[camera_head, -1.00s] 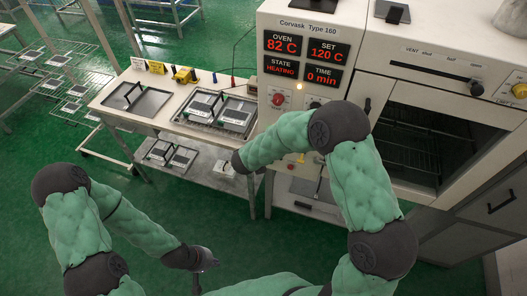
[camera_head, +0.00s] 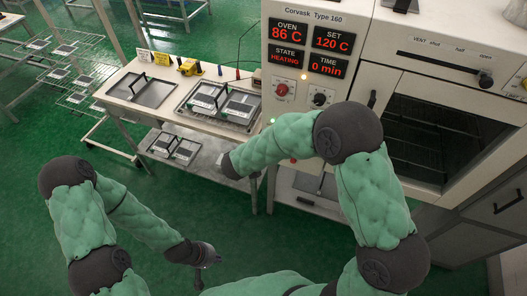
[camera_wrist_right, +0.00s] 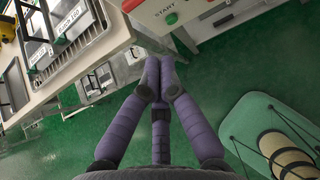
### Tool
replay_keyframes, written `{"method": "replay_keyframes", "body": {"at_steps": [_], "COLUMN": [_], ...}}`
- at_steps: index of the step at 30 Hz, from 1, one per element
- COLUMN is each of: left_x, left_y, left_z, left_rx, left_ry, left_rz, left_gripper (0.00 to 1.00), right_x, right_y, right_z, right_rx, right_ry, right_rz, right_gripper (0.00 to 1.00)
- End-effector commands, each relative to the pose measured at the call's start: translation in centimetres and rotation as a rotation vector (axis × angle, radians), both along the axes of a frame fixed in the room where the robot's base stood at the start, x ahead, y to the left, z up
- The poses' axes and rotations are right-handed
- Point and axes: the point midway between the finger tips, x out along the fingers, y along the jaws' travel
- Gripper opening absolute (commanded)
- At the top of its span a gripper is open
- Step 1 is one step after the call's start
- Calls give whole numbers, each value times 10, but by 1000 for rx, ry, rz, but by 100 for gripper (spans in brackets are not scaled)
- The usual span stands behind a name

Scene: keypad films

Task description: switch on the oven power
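The oven's white control panel (camera_head: 307,22) stands right of centre in the head view. Its displays read OVEN 86 C, SET 120 C, STATE HEATING and TIME 0 min. My right arm hides part of the lower panel. My left gripper (camera_head: 207,262) hangs low over the floor; its fingers are unclear.
The oven's dark glass door (camera_head: 435,125) is right of the panel. A bench (camera_head: 120,105) at left carries trays with labelled plates (camera_head: 240,103) and a yellow item (camera_head: 188,68). A rack (camera_head: 75,75) stands farther left. Green floor is open between.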

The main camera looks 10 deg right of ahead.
Motion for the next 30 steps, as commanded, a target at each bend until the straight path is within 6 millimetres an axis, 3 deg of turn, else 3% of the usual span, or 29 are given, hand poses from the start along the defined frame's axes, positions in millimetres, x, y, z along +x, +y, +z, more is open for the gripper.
{"method": "replay_keyframes", "body": {"at_steps": [3, 10, 26, 30], "left_x": [0, 0, 0, -1], "left_y": [0, 0, 0, 0], "left_z": [4, 6, 6, 5], "left_rx": [0, 0, 0, 0], "left_ry": [1, 1, 1, 1], "left_rz": [0, 0, 0, 0], "left_gripper": [0, 0, 0, 0], "right_x": [-9, -18, -19, -26], "right_y": [7, 12, 12, 10], "right_z": [15, 26, 26, 12], "right_rx": [1, 1, 1, 31], "right_ry": [-2, 1, 1, 32], "right_rz": [1, -1, -1, -29], "right_gripper": [0, 0, 0, 0]}}
